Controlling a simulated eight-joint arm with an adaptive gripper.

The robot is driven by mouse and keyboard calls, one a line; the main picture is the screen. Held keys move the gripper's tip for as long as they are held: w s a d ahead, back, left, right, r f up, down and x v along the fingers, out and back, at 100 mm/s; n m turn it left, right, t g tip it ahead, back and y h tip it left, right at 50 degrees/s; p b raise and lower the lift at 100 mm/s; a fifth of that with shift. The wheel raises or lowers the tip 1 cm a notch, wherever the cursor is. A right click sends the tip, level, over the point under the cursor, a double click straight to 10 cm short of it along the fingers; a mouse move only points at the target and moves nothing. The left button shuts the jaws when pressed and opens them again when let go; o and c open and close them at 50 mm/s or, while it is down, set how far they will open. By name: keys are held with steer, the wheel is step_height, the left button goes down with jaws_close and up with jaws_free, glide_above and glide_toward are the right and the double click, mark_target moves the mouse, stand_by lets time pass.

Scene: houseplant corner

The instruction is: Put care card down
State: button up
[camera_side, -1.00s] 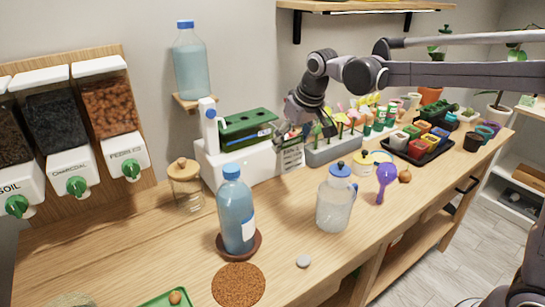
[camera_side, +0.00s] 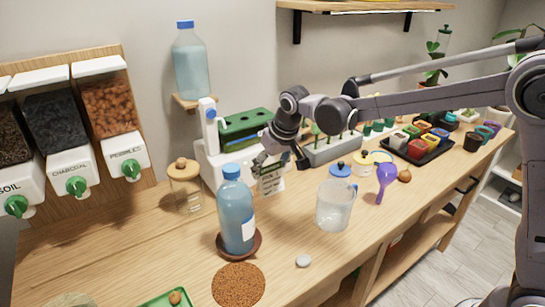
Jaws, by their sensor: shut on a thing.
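The care card (camera_side: 271,180) is a small pale card with dark print and a green band. It is held upright beneath my gripper (camera_side: 276,162), in front of the white box with the green top. My gripper is shut on the card's upper part, and its fingers hide some of that edge. I cannot tell whether the card's lower edge touches the wooden bench (camera_side: 290,215).
A blue bottle (camera_side: 236,212) on a brown saucer stands at the front left of the card. A clear jug (camera_side: 335,207) is to the right, with a purple scoop (camera_side: 386,178) beyond it. A grey planter (camera_side: 330,150) is behind. Bench between bottle and jug is clear.

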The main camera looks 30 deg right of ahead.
mark_target(271, 175)
steer(key=shift+w+a+f, duration=0.1)
steer(key=shift+a+f, duration=0.1)
steer(key=shift+f, duration=2)
steer(key=shift+f, duration=0.1)
steer(key=o, duration=0.7)
steer(key=shift+o, duration=0.2)
steer(key=v, duration=1.1)
steer(key=s+d+f+t, duration=0.1)
steer(key=s+d, duration=0.4)
steer(key=s, duration=0.6)
steer(key=s+d+f+t, duration=0.1)
steer(key=s+d, duration=0.4)
steer(key=s, duration=0.6)
steer(key=shift+s+d+f+t, duration=0.15)
steer(key=shift+d+f+t, duration=0.15)
steer(key=shift+f, duration=0.5)
